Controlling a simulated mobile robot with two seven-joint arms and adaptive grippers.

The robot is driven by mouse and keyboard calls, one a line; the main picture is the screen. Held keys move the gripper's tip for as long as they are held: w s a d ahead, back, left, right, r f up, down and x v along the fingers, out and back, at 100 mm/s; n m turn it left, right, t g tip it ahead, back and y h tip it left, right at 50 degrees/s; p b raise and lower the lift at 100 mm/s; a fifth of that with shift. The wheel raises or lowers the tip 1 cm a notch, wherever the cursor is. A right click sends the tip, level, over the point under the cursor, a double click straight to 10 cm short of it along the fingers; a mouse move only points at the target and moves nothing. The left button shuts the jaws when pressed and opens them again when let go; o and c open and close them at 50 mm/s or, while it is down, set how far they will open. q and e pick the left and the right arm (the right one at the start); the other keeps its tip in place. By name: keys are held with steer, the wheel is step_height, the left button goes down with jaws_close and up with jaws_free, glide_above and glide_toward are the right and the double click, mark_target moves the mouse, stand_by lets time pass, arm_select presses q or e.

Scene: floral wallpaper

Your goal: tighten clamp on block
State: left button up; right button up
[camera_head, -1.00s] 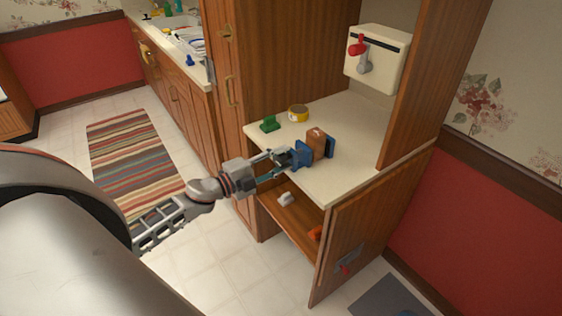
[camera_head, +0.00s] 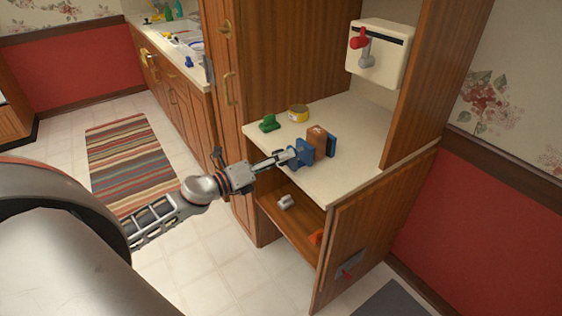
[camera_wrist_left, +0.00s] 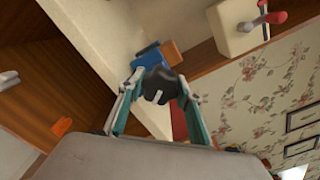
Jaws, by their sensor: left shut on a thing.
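A blue clamp (camera_head: 301,153) sits on the cream countertop, its jaws on either side of a brown block (camera_head: 317,143). The far blue jaw (camera_head: 332,145) shows at the block's right side. My left gripper (camera_head: 287,158) reaches in from the left and is shut on the clamp's dark knob. In the left wrist view the dark knob (camera_wrist_left: 160,84) with a white mark lies between the fingers, with the blue clamp (camera_wrist_left: 150,56) and the orange-brown block (camera_wrist_left: 170,52) beyond it. Whether the jaws press on the block is too small to tell. My right gripper is not in view.
A green object (camera_head: 269,123) and a yellow tape roll (camera_head: 298,113) lie behind on the countertop (camera_head: 350,175). A white box (camera_head: 379,52) with a red lever hangs on the wall. An open shelf below holds a small grey object (camera_head: 285,202). A cabinet panel (camera_head: 395,90) rises at right.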

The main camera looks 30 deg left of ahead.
arm_select(q)
steer(key=m+b, duration=0.1)
steer(key=m, duration=0.1)
steer(key=shift+f+m, duration=0.15)
steer(key=shift+m, duration=0.45)
steer(key=o, duration=1.1)
steer(key=shift+s, duration=0.15)
steer(key=v, duration=1.1)
steer(key=shift+s+a, duration=0.15)
steer(key=shift+s, duration=0.25)
